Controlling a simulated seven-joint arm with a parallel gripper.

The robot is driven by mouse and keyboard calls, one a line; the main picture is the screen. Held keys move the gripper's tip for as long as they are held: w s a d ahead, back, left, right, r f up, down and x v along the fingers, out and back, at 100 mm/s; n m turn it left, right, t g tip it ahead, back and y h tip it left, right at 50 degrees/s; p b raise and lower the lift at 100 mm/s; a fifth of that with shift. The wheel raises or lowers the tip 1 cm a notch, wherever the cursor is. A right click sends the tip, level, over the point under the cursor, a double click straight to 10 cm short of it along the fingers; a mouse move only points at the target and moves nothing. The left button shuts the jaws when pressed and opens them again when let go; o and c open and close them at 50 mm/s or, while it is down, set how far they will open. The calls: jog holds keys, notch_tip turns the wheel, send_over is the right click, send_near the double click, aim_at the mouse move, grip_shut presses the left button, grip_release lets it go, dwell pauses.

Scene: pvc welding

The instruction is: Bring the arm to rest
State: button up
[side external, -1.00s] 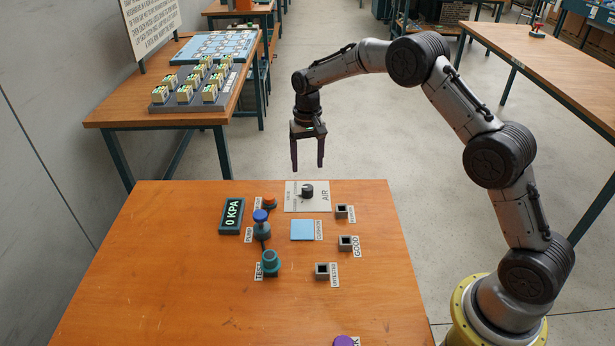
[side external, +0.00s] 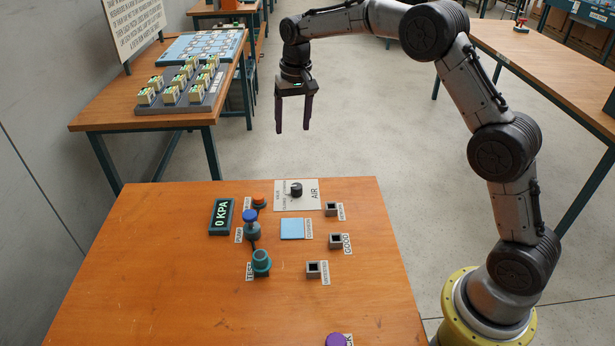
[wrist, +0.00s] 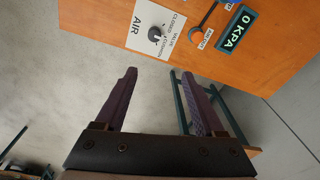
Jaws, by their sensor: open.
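My gripper (side external: 293,112) is open and empty. It hangs with its fingers pointing down, above and beyond the far edge of the orange work table (side external: 150,290). In the wrist view its two purple fingers (wrist: 160,102) are spread apart with only floor and a table leg showing between them. The air panel with its black knob (side external: 296,190) lies on the table near the far edge, below the gripper in the picture. That knob also shows in the wrist view (wrist: 155,33).
The table holds a 0 KPA display (side external: 222,216), a blue-topped pump (side external: 251,222), a teal test fitting (side external: 262,262), a light blue pad (side external: 292,229) and small grey sockets (side external: 335,241). A side table (side external: 100,118) with a rack of blocks (side external: 180,92) stands left.

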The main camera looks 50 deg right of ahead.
jog(key=s+a+r+n+t, duration=0.2)
jog(key=s+a+r+t, duration=0.15)
jog(key=s+r, duration=1.4)
jog(key=s+a+f+n+t, duration=0.1)
jog(key=s+f, duration=0.2)
jog(key=s, duration=1.1)
jog(key=s+f+n, duration=0.2)
jog(key=s+f, duration=0.4)
jog(key=f, duration=0.1)
jog(key=shift+s+a+f+n, duration=0.2)
jog(key=shift+s+f+n, duration=0.05)
jog(key=shift+f+n, duration=0.15)
